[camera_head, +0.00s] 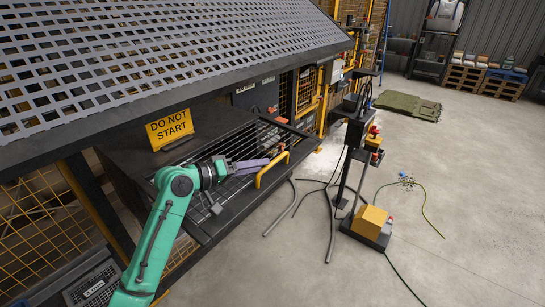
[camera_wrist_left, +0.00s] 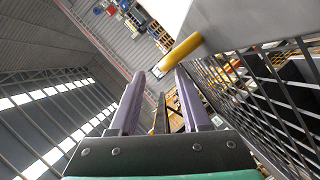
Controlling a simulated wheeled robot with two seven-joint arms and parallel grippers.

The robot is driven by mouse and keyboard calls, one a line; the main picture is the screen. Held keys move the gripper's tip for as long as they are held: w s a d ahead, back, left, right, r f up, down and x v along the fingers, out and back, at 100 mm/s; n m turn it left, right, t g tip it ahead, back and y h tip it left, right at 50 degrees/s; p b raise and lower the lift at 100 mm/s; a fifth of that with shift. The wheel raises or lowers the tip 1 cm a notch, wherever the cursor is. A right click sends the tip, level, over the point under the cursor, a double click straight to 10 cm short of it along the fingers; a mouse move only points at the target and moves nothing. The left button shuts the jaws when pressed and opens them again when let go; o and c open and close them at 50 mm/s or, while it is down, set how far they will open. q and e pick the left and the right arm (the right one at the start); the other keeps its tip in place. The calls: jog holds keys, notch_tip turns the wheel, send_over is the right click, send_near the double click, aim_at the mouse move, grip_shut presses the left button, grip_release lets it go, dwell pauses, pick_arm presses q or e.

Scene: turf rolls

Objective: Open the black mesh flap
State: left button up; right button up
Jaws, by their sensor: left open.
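The black mesh flap (camera_head: 228,208) is a dark-framed grid panel sloping out below the perforated grey hood. A yellow handle (camera_head: 272,167) is fixed near its outer edge. My left gripper (camera_head: 267,163) reaches over the mesh from the left, its pale purple fingers pointing at the handle. In the left wrist view the open fingers (camera_wrist_left: 159,73) have nothing between them. The handle (camera_wrist_left: 182,50) shows just beyond the right fingertip there, apart as far as I can tell. The mesh (camera_wrist_left: 265,105) runs along the right side of that view. My right gripper is not in view.
A yellow "DO NOT START" sign (camera_head: 170,129) stands on the dark machine top behind my arm. The perforated hood (camera_head: 150,60) hangs above. A black post stand with a yellow box (camera_head: 370,219) and loose hoses (camera_head: 332,225) are to the right. Concrete floor beyond is largely free.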

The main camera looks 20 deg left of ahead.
aim_at(272, 163)
pick_arm(q)
jog(key=x, duration=0.4)
jog(key=a+p+x, duration=0.1)
jog(key=x, duration=0.1)
jog(key=shift+w+f, duration=0.15)
jog(key=shift+w, duration=0.2)
jog(key=shift+d, duration=0.35)
jog(key=shift+s, duration=0.1)
jog(key=shift+c, duration=0.6)
jog(key=shift+f, duration=0.1)
grip_shut()
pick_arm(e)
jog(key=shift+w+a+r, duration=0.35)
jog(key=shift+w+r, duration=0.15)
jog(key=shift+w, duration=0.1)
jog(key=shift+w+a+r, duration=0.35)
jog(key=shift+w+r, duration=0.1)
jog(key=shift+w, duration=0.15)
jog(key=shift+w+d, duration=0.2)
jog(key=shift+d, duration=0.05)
